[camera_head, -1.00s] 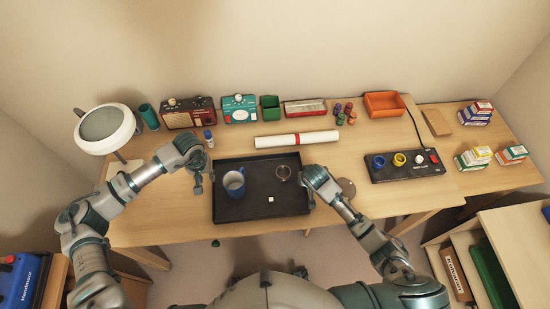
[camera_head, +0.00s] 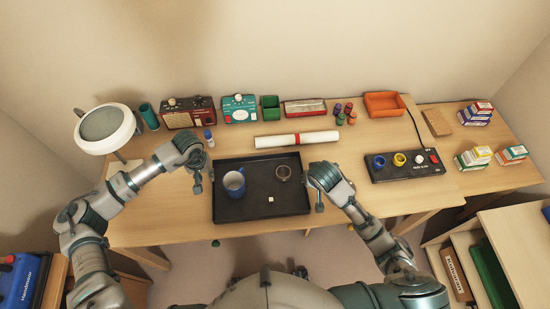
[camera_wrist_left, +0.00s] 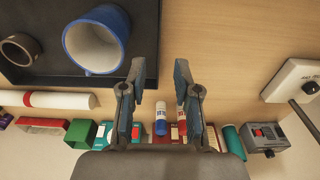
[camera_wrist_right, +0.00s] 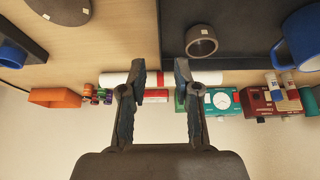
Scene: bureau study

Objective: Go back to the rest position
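My left gripper (camera_head: 198,183) is open and empty above the left edge of the black tray (camera_head: 262,210). The tray holds a blue mug (camera_head: 235,184), a small dark ring-shaped cup (camera_head: 283,173) and a small white cube (camera_head: 271,199).
A white roll with a red band (camera_head: 297,139) lies behind the tray. A radio (camera_head: 188,113), a teal device (camera_head: 240,109) and an orange bin (camera_head: 384,104) line the back. A knob panel (camera_head: 405,166) is at right. A lamp (camera_head: 104,128) stands at left.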

